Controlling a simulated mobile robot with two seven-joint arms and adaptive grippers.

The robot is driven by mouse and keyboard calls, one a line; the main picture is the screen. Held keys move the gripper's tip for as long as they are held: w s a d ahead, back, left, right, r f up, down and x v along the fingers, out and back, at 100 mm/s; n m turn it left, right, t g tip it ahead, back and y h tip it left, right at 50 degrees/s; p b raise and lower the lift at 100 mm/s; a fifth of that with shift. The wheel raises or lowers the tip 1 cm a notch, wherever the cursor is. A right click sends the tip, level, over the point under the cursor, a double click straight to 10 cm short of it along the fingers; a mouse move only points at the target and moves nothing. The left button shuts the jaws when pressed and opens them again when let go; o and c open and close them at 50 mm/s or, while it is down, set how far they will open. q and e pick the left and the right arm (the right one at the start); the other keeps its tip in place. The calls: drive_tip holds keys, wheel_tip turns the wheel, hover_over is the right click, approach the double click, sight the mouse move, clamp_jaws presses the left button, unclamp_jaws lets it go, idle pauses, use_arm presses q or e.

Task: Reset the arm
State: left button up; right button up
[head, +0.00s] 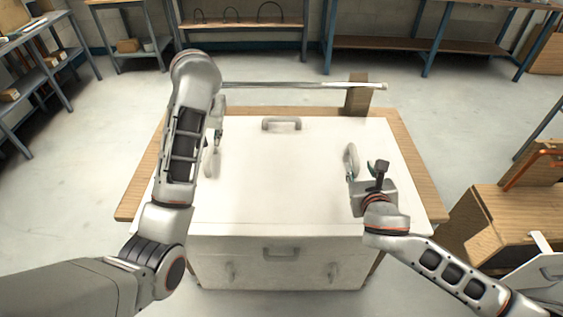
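My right gripper (365,164) is over the right part of the white chest's lid (285,185). Its two fingers stand apart with nothing visible between them. My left gripper (213,148) is over the left part of the lid, largely hidden behind my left arm, so its opening is unclear. My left arm is bent, its elbow low at the left and its upper links rising over the chest. My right arm comes in from the lower right, low over the chest's right edge. I cannot tell whether either gripper touches the lid.
Wooden furniture (490,240) stands at the right. Shelves line the back and left; floor between is clear.

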drive_tip(key=shift+v, duration=0.9)
